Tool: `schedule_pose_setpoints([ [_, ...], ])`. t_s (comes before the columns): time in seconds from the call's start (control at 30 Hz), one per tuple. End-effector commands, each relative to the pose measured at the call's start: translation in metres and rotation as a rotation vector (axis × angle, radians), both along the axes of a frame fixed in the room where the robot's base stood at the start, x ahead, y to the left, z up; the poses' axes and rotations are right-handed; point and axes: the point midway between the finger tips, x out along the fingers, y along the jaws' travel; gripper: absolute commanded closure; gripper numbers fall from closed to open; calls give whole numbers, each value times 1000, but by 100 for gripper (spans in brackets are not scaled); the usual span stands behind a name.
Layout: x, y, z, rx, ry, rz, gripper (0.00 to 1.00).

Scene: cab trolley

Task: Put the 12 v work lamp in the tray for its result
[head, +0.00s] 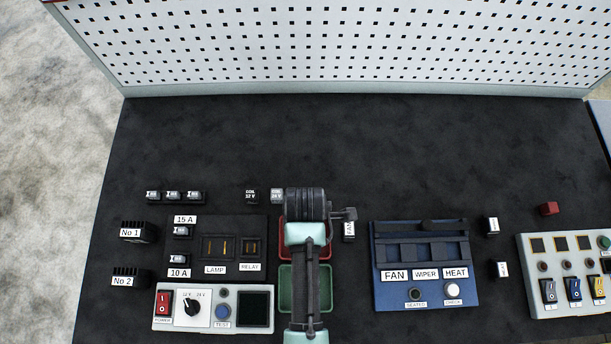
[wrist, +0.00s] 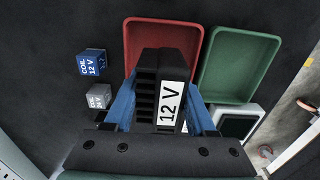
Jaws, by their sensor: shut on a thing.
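The 12 V work lamp is the black ribbed block with a white "12 V" label (wrist: 171,103) in the wrist view. My gripper (wrist: 165,100) is shut on it, with a blue finger on either side. The lamp is in front of the red tray (wrist: 134,36) and covers part of it; the tray's visible floor is empty. Its height above the tray is hard to tell. The green tray (wrist: 262,39) beside it looks empty. In the head view my arm hides the lamp and crosses the red tray (head: 283,242) and green tray (head: 283,304).
A test unit (head: 212,310) with a dial and dark screen stands left of the trays, below the lamp and relay panel (head: 232,229). A blue fan panel (head: 425,265) is to the right. Two coil blocks (head: 251,196) stand behind. The bench's back is clear.

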Motion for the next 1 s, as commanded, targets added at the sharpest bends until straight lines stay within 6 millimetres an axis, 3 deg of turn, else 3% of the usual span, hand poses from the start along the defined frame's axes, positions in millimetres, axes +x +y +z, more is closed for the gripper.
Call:
schedule_pose_setpoints([
  [0.3, 0, 0, -36, 0, 1, 1, 100],
  [0.73, 0, 0, -43, 0, -1, 1, 100],
  [0.77, 0, 0, -42, 0, 0, 1, 39],
  [0.9, 0, 0, -42, 0, 0, 0, 14],
  [1.0, -1, 0, -42, 0, 1, 0, 14],
])
